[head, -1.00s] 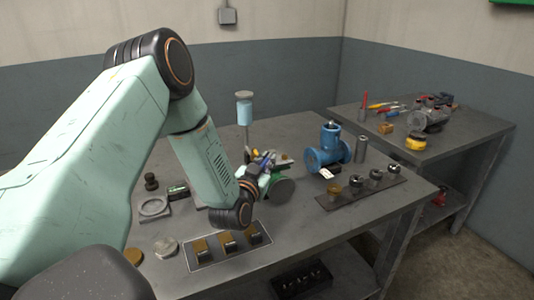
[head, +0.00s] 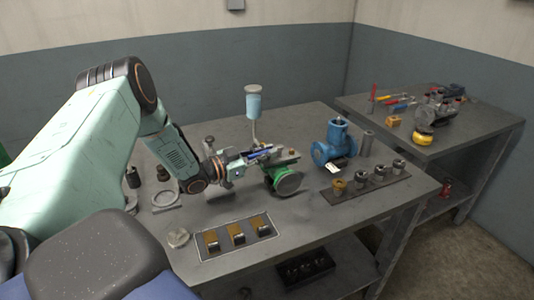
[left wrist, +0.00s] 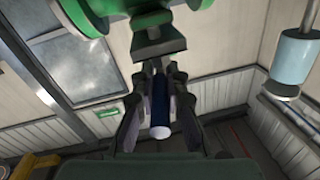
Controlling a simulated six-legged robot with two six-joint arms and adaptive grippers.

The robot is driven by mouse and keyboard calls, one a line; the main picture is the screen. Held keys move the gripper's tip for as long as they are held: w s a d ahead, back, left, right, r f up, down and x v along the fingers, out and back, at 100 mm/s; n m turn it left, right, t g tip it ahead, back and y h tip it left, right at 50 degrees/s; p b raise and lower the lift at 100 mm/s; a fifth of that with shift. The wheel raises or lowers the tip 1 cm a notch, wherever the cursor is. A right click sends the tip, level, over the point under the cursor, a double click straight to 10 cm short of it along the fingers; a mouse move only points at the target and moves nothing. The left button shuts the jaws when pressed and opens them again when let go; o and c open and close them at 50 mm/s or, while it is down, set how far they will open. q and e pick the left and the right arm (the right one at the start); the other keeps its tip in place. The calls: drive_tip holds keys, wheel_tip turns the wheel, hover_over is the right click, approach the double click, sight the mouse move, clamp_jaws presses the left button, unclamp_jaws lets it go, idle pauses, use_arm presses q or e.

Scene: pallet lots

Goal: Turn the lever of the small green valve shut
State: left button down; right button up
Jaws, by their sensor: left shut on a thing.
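The small green valve (head: 284,182) lies on the workbench, its round flange facing me. It also shows at the top of the left wrist view (left wrist: 150,12). Its blue lever (head: 261,154) reaches left from the top of the valve. In the left wrist view the lever (left wrist: 160,105), with a pale round end, lies between both fingers. My left gripper (head: 250,158) is shut on the lever, coming in from the left. The fingers partly hide the lever, and I cannot tell its exact angle to the pipe. My right gripper is not in view.
A blue valve (head: 331,147) stands to the right, and a light-blue cylinder on a stem (head: 253,103) stands behind. A second table (head: 460,135) stands right.

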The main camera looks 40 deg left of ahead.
sight(247, 157)
use_arm(q)
drive_tip(key=shift+w+a+m+g+h, duration=0.1)
drive_tip(key=shift+m+g+h, duration=0.25)
drive_tip(key=shift+h, duration=0.25)
drive_tip(key=c, duration=1.3)
unclamp_jaws()
drive_tip(key=shift+w, duration=0.1)
drive_tip(key=shift+c, duration=0.2)
drive_tip(key=v, duration=0.9)
drive_tip(key=shift+s+a, duration=0.15)
drive_tip(key=shift+s, duration=0.25)
drive_tip(key=shift+v, duration=1.1)
drive_tip(key=shift+s, duration=0.1)
drive_tip(key=shift+f, duration=0.1)
